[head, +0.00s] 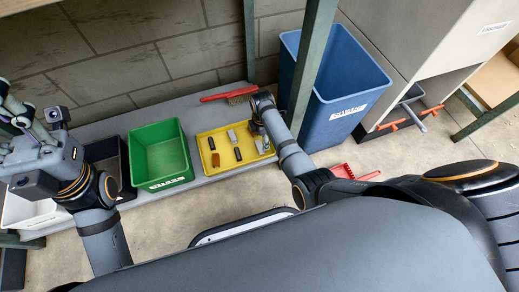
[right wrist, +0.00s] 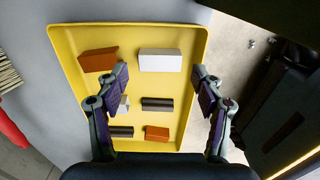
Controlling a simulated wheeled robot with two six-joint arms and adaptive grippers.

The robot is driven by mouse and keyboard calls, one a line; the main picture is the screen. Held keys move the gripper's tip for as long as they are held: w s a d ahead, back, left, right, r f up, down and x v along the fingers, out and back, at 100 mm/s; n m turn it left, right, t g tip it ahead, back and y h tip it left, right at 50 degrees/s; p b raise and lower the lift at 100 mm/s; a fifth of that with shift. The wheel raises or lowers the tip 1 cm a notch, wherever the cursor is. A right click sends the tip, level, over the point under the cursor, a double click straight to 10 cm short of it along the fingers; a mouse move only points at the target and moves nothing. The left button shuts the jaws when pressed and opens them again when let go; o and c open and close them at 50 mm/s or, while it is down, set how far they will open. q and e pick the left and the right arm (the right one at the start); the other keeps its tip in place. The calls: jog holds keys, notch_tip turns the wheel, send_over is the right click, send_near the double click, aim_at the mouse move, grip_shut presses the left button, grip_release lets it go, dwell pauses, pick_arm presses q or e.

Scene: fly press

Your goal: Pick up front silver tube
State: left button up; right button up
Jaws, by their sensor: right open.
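The yellow tray (head: 226,170) holds several small blocks. One silver tube (right wrist: 160,60), block-like and pale, lies nearer the tray's front; it also shows in the head view (head: 262,143), beside my right gripper (head: 258,125). Another silver piece (head: 232,137) lies farther back and is partly hidden by a finger in the right wrist view (right wrist: 124,103). The front silver tube lies beyond the fingertips in the right wrist view. My left gripper (head: 12,108) is at the left edge, its jaws unclear.
Two dark blocks (right wrist: 157,104) (right wrist: 121,132) and two brown blocks (right wrist: 98,60) (right wrist: 157,133) share the tray. A green bin (head: 162,181) stands left, a blue bin (head: 345,90) right. A red-handled brush (head: 228,94) lies behind the tray.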

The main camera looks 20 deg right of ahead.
aim_at(261, 145)
notch_tip(261, 145, down, 5)
jog(key=b, duration=0.4)
jog(key=shift+b, duration=0.3)
jog(key=shift+f, duration=0.15)
jog(key=shift+r, duration=0.2)
jog(key=c, duration=0.8)
jog(key=shift+o, duration=0.2)
